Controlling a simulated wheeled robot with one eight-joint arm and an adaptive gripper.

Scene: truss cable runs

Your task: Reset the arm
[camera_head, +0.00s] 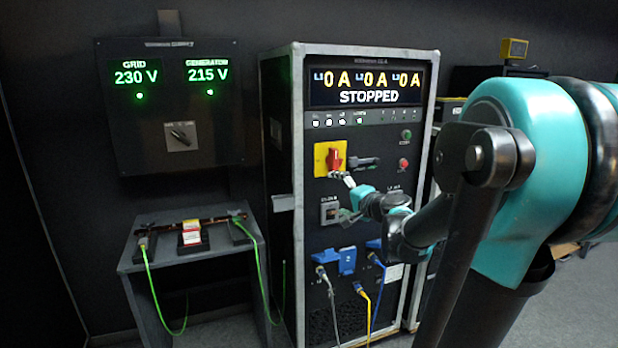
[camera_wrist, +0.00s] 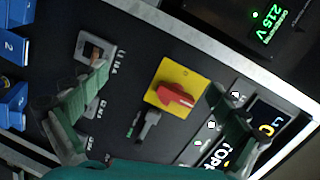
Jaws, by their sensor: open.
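My arm reaches from the right in the head view to the front of the dark cabinet (camera_head: 275,130). My gripper (camera_head: 346,197) is open and empty in front of the panel, just below the red rotary switch (camera_head: 335,158) on its yellow plate. In the wrist view my gripper (camera_wrist: 158,82) has its two fingers spread wide. The red switch (camera_wrist: 177,97) and a dark handle (camera_wrist: 147,122) show between them. One finger overlaps the area by a small breaker (camera_wrist: 95,52). I cannot tell whether either finger touches the panel.
The cabinet display (camera_head: 367,86) reads STOPPED and 0 A. The wall panel (camera_head: 125,120) reads grid 230 V and generator 215 V. A low grey table (camera_head: 155,260) with green cables stands left. Blue connectors (camera_head: 347,260) and hanging cables sit below my gripper.

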